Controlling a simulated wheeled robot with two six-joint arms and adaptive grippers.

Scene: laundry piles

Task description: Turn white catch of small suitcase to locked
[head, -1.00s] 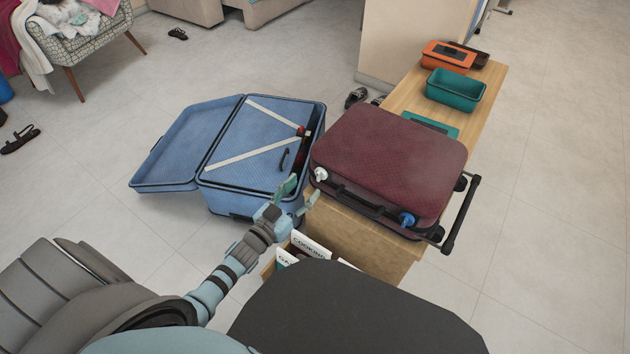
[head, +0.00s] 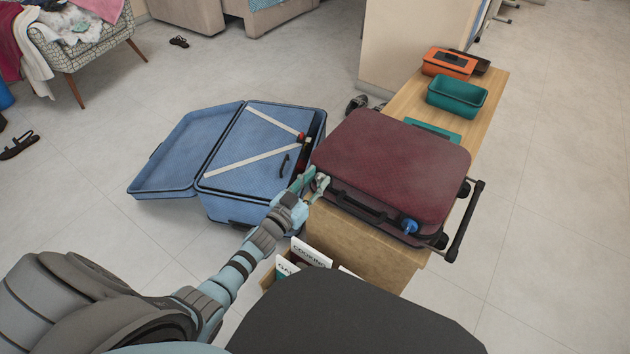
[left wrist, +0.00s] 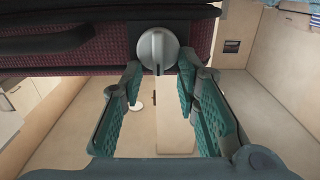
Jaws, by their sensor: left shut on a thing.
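The small maroon suitcase (head: 390,160) lies closed on the wooden cabinet, with its carry handle on the near side. Its round white catch (left wrist: 152,50) shows in the left wrist view, its raised ridge about upright in that picture. My left gripper (head: 310,186) is at the suitcase's near left corner. In the left wrist view its green-padded fingers (left wrist: 159,72) are on both sides of the white catch and shut on it. In the head view the fingers mostly hide this catch. A blue catch (head: 410,227) sits at the near right. My right gripper is not in view.
A large blue suitcase (head: 250,150) stands open on the floor to the left. The wooden cabinet (head: 345,235) has an open compartment with books at its near end. A green bin (head: 457,97) and an orange box (head: 449,63) stand behind the maroon suitcase.

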